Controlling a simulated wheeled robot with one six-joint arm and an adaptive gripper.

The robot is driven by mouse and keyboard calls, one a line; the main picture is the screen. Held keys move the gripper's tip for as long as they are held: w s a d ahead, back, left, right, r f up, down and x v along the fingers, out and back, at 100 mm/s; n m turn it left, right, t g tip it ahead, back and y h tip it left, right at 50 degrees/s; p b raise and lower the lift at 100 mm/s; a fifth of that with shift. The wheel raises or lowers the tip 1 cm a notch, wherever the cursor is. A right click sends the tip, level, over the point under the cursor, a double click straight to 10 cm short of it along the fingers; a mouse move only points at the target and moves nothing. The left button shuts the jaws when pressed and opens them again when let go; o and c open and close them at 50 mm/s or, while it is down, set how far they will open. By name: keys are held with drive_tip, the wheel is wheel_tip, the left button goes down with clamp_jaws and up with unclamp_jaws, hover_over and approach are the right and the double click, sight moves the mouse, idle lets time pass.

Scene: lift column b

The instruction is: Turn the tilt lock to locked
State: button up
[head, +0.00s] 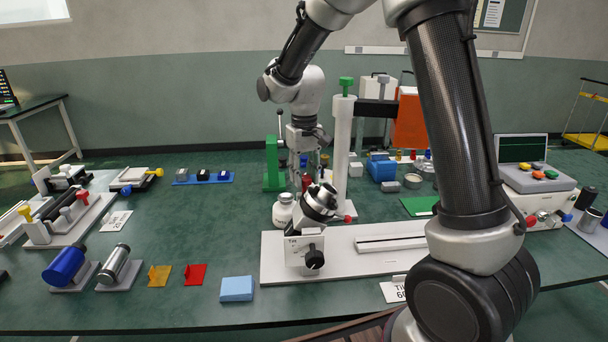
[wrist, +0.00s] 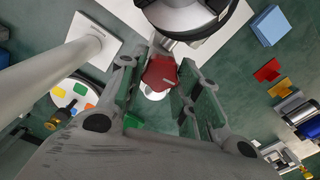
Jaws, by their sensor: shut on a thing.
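A silver-and-black cylinder head (head: 320,203) sits tilted above a white block with a black knob (head: 314,259), near the front of a long white base plate (head: 285,272). The lettering on the block is too small to read fully. A red handle (head: 306,182) stands up behind the cylinder head. It also shows in the wrist view (wrist: 160,74), beside the head's silver end and joined to a metal stub. My gripper (head: 308,172) points down from above. In the wrist view my gripper (wrist: 166,70) has its fingers around the red handle, shut on it.
A white column (head: 342,145) with a green top stands close right of my gripper. A green post (head: 272,165) stands to its left. A white jar (head: 284,210) is just left of the head. Blue, red and yellow pieces lie front left.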

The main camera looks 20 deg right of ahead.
sight(305, 177)
drive_tip(key=m, duration=0.4)
drive_tip(key=shift+w, duration=0.1)
drive_tip(key=shift+m, duration=1.9)
drive_tip(key=shift+d+r, duration=0.1)
drive_tip(key=o, duration=0.7)
drive_tip(key=shift+o, duration=0.2)
wheel_tip(305, 177, up, 12)
